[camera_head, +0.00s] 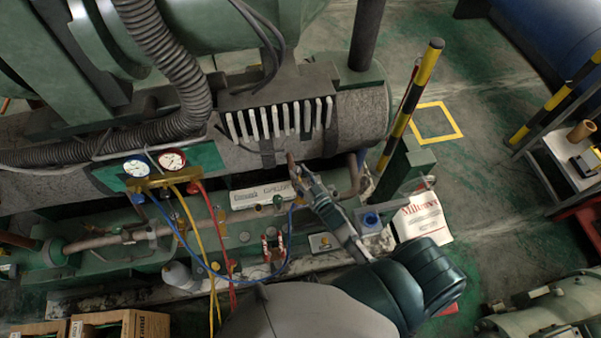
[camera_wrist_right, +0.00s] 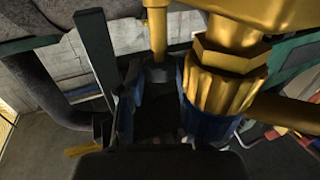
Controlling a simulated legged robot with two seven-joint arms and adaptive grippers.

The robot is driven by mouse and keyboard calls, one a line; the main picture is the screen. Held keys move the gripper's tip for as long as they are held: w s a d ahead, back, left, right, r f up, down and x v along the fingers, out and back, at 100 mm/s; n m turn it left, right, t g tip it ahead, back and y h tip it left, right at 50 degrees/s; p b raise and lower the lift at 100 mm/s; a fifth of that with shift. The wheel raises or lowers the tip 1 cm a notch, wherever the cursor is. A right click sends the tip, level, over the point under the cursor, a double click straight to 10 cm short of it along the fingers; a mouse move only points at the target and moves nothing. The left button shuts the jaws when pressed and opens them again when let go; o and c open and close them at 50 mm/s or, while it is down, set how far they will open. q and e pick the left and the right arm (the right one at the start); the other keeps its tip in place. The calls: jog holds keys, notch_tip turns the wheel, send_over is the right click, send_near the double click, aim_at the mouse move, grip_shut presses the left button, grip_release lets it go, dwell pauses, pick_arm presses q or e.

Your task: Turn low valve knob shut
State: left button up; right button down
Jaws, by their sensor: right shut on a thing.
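My right gripper (camera_head: 300,180) reaches up from the lower right in the head view, to a brown pipe end at the machine's front. In the right wrist view my right gripper (camera_wrist_right: 157,80) is shut, its dark fingers on either side of a small grey piece at the end of a thin brass stem (camera_wrist_right: 157,30). This piece seems to be the low valve knob, mostly hidden by the fingers. A large brass fitting (camera_wrist_right: 225,75) with a blue collar (camera_wrist_right: 208,122) stands just right of the fingers. My left gripper is not in view.
A manifold with a blue gauge (camera_head: 137,168) and a red gauge (camera_head: 172,160) hangs at left. Blue, yellow and red hoses (camera_head: 228,285) hang from it, the blue one looping toward my gripper. A striped post (camera_head: 412,105) stands right of the gripper. A white-red box (camera_head: 422,218) lies nearby.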

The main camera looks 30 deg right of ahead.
jog(key=shift+w+r, duration=0.1)
jog(key=shift+r, duration=0.2)
jog(key=c, duration=0.8)
grip_release()
jog(key=shift+o, duration=0.2)
jog(key=shift+f, duration=0.15)
jog(key=shift+s+f, duration=0.1)
jog(key=shift+s, duration=0.15)
jog(key=s+d, duration=0.1)
jog(key=s, duration=1)
jog(key=shift+s+d, duration=0.15)
jog(key=shift+s, duration=0.15)
